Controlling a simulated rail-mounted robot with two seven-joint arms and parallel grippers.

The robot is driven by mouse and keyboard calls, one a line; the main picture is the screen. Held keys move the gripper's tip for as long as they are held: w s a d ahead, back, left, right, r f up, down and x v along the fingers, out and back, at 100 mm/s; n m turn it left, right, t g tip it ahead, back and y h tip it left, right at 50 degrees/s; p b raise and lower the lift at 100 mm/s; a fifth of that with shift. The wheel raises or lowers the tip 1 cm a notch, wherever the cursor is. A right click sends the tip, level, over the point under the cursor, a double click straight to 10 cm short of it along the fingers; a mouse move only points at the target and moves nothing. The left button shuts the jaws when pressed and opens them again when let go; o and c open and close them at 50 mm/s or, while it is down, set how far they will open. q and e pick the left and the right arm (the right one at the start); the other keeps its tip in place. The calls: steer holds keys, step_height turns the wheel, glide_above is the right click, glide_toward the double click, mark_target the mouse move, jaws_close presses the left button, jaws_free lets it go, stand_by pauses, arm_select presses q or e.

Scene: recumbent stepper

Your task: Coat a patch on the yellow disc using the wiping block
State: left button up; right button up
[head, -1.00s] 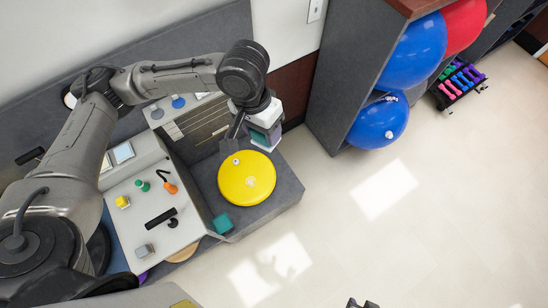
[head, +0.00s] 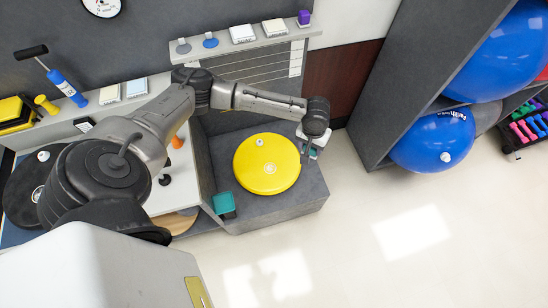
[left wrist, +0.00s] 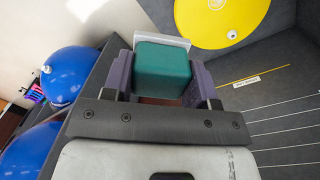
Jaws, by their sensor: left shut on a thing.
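The yellow disc (head: 267,164) lies flat on the grey carpeted platform (head: 295,205), with a small white fitting on its face. It also shows at the top of the left wrist view (left wrist: 222,18). My left gripper (head: 312,150) is just right of the disc in the head view, near the platform's right edge. It is shut on the wiping block (left wrist: 162,72), a teal block with a white layer at its far end, held between two purple fingers. The block looks apart from the disc. Its height above the platform is hard to tell. My right gripper is not in view.
A teal box (head: 224,205) sits at the platform's left corner. A shelf (head: 245,40) with small items runs behind. A grey rack (head: 385,90) with blue balls (head: 433,141) stands right. Open floor (head: 380,260) lies in front.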

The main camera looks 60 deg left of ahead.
arm_select(q)
steer(key=s+a+f+b, duration=0.2)
steer(key=a+f+b, duration=0.2)
steer(key=f, duration=0.7)
steer(key=s+a+f+n+b, duration=0.1)
steer(key=s+a+f+b, duration=0.1)
steer(key=a+f+b, duration=0.3)
steer(key=s+a+f+n+b, duration=0.1)
steer(key=a+f+b, duration=0.4)
steer(key=f+b, duration=0.5)
step_height(320, 180, down, 8)
steer(key=shift+s+a+y, duration=0.25)
steer(key=shift+s+y, duration=0.15)
steer(key=shift+s, duration=0.15)
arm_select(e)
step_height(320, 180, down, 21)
arm_select(q)
steer(key=shift+r, duration=0.1)
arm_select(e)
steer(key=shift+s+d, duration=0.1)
